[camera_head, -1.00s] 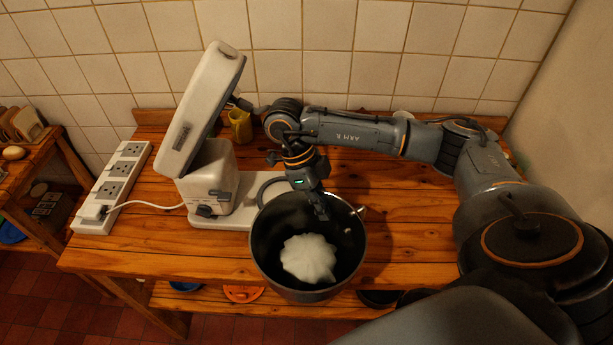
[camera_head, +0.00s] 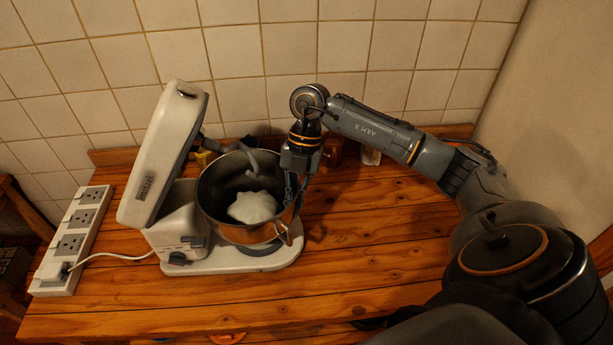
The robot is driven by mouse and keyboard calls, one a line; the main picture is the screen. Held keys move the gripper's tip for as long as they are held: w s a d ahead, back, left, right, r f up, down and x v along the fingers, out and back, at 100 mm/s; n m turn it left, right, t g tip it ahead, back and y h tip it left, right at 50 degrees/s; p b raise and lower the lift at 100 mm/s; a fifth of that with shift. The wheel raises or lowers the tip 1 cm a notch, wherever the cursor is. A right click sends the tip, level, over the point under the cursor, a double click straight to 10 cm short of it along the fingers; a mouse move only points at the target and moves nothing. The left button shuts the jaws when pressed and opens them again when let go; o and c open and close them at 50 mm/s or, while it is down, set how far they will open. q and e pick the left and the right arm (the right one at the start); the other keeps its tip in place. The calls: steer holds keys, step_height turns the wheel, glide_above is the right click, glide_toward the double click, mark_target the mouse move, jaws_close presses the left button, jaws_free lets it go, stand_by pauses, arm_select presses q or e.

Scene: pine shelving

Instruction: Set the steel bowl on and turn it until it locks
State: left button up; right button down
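The steel bowl (camera_head: 222,226) holds a white lump, like dough (camera_head: 253,207). It is over the base (camera_head: 243,262) of a white stand mixer, whose head (camera_head: 165,150) is tilted up. The hook (camera_head: 250,163) hangs down from the head into the bowl's opening. A dark round seat (camera_head: 263,249) on the base shows partly below the bowl, so the bowl looks off-centre or raised; contact is unclear. My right gripper (camera_head: 294,192) is shut on the bowl's right rim, close to its handle (camera_head: 283,233). My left gripper is out of view.
A white power strip (camera_head: 76,240) with the mixer's cord plugged in lies to the left. The wooden tabletop (camera_head: 370,250) is clear to the right.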

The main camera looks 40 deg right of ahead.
steer(key=shift+w+r+m, duration=0.3)
steer(key=shift+m, duration=0.1)
steer(key=shift+w+d+r+m+t, duration=0.1)
steer(key=shift+r+m+t, duration=0.05)
steer(key=shift+m+t, duration=0.2)
steer(key=shift+w, duration=0.15)
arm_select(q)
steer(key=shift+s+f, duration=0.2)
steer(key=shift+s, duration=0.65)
arm_select(e)
steer(key=shift+r, duration=0.1)
